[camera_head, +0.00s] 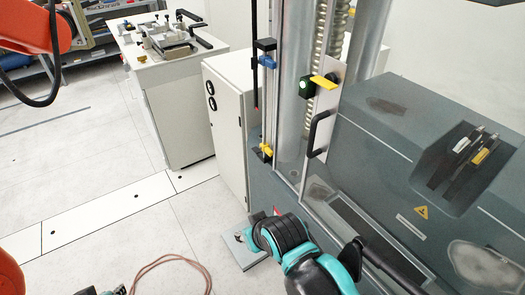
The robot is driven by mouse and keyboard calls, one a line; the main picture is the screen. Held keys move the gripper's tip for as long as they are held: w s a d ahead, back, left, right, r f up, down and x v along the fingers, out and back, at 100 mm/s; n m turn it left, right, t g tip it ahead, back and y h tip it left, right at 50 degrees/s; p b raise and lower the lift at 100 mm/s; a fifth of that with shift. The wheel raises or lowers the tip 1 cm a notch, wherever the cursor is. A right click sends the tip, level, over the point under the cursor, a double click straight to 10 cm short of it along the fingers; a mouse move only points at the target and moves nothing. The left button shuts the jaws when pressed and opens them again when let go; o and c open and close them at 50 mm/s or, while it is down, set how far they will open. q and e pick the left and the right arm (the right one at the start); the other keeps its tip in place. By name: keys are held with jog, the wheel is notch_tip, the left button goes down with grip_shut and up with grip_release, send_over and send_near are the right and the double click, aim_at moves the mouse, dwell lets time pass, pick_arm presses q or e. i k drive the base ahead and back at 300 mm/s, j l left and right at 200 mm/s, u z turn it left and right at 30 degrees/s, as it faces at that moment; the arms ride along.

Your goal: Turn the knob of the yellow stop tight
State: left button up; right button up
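The yellow stop (264,152) is a small yellow and black block low on a thin vertical rail, at the left front of the tensile machine. Its knob is too small to make out. A blue stop (267,61) sits higher on the same rail. My teal and black right arm (290,240) reaches in from the bottom, its far end below the yellow stop and apart from it in the picture. Its gripper fingers cannot be made out. Small black and teal parts (112,291) at the bottom edge may belong to my left side; their finger state is unclear.
The grey machine (385,150) fills the right, with a black door handle (318,133) and a yellow tab (325,81). A white cabinet (222,120) stands left of the rail. A white bench (165,70) is behind. A reddish cable (170,262) lies on the floor.

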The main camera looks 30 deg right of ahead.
aim_at(257, 150)
jog(key=j+z, duration=0.1)
jog(key=z, duration=0.3)
jog(key=k+z, duration=0.1)
jog(key=z, duration=0.35)
jog(key=j+z, duration=0.1)
jog(key=z, duration=0.3)
jog(key=k+z, duration=0.15)
jog(key=z, duration=0.7)
jog(key=k, duration=0.1)
